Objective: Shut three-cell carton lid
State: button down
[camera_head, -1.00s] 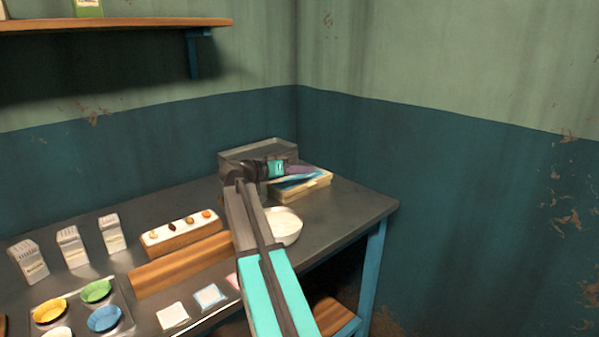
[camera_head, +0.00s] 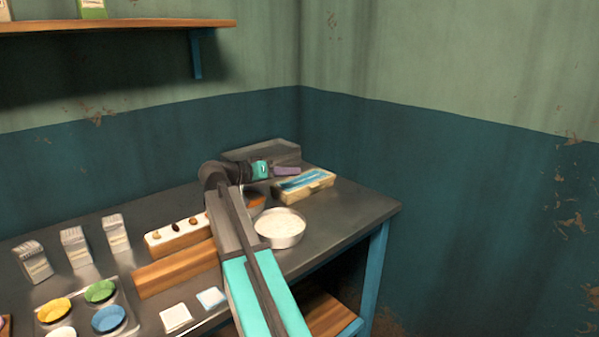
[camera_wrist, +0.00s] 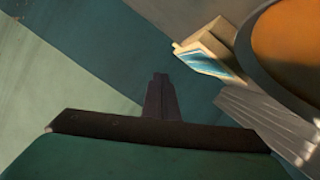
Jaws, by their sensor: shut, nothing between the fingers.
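A small cream carton with blue panels on top (camera_head: 305,184) sits near the table's right back edge. It also shows in the wrist view (camera_wrist: 205,52), at upper right, with a cream edge and blue-and-white stripes. I cannot make out its cells or how its lid stands. My gripper (camera_head: 290,171) is behind and slightly left of the carton in the head view, pointing right. In the wrist view my gripper (camera_wrist: 160,78) is shut and empty, with a visible gap between it and the carton. My arm hides part of the table.
A white-filled bowl (camera_head: 281,228) stands in front of the carton. A brown-filled bowl (camera_head: 256,202) is partly behind my arm. White cartons (camera_head: 75,247) and colored cups (camera_head: 100,291) are at left. Walls meet behind the table.

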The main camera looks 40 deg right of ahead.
jog(key=shift+s+v, duration=0.2)
jog(key=shift+v, duration=1.35)
jog(key=shift+r, duration=0.1)
